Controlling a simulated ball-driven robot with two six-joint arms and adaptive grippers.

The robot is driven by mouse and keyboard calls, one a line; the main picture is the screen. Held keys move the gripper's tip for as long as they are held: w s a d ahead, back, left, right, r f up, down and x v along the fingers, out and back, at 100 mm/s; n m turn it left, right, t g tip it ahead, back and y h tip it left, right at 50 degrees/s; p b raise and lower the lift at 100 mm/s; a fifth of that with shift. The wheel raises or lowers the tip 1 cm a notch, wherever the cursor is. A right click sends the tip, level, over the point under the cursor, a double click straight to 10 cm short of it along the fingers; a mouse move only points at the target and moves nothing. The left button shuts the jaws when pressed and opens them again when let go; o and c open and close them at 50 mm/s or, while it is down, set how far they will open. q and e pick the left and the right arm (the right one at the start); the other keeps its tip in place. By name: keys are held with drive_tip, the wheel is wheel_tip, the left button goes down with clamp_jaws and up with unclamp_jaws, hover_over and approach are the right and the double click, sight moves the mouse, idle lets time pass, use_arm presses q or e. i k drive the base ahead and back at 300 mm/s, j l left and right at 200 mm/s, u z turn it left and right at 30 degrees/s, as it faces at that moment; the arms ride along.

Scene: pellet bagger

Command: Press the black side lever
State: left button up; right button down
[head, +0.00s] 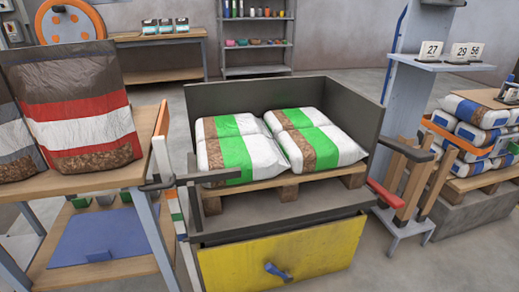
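A pellet bagger stands in the middle, with grey walls (368,107) around a pallet and a yellow front panel (330,243). A black lever (163,185) sticks out to the left at its left side, at about the height of the pallet. Another dark bar (405,149) juts out at the right side, above a red handle (388,194). I cannot tell which of the two dark parts is the task's side lever. Neither of my grippers is in view, and nothing touches either part.
White and green bags (228,148) lie on the wooden pallet (290,189). A wooden table (95,180) with large pellet bags (80,108) stands close on the left. A blue handle (277,272) sits on the yellow panel. Stacked bags (470,112) stand at right.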

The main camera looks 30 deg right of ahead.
sight(420, 156)
drive_tip(key=z, duration=1.9)
